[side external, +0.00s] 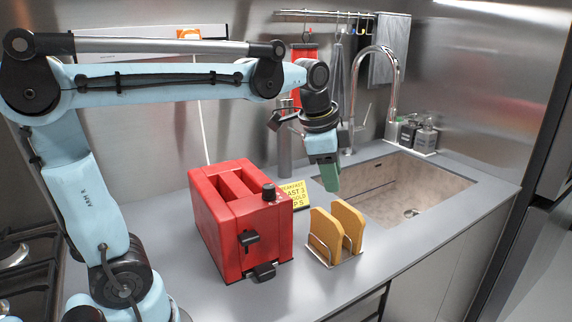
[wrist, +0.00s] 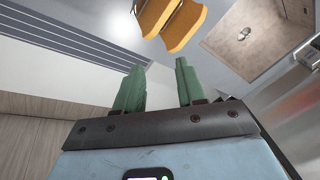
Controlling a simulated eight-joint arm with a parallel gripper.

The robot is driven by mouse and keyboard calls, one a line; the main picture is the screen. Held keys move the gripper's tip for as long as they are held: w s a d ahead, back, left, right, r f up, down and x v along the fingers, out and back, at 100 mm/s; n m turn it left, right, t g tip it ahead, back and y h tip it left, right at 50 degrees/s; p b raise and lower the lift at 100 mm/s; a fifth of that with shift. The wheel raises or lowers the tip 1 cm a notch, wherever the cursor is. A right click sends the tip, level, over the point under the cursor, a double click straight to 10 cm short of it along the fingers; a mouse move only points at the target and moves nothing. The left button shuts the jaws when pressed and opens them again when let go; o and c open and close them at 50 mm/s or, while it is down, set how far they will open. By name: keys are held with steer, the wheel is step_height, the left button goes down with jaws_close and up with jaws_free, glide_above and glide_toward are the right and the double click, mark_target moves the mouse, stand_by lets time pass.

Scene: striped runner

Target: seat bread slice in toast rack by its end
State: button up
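A low wire toast rack (side external: 346,259) stands on the counter right of the red toaster. Two golden-brown bread slices stand upright in it, a front-left slice (side external: 325,232) and a back-right slice (side external: 349,222). In the wrist view the slices show at the top edge, one at left (wrist: 152,16) and one at right (wrist: 185,28), partly cut off. My gripper (side external: 329,184) hangs above and behind the rack, clear of the slices. In the wrist view its green fingers (wrist: 157,78) are spread apart with nothing between them.
The red toaster (side external: 240,222) stands close left of the rack. A yellow note (side external: 292,193) lies behind it. A sunken sink (side external: 385,190) with a tall faucet (side external: 393,75) is at the right. Soap bottles (side external: 425,137) stand at the back. The counter front is clear.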

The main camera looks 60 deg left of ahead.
steer(key=s+d+f+n+t, duration=0.2)
steer(key=s+f+n+t, duration=0.1)
steer(key=s+f+n, duration=0.5)
steer(key=shift+s+d+n+t, duration=0.15)
steer(key=shift+s+n+t, duration=0.2)
steer(key=shift+s, duration=0.45)
stand_by(0.5)
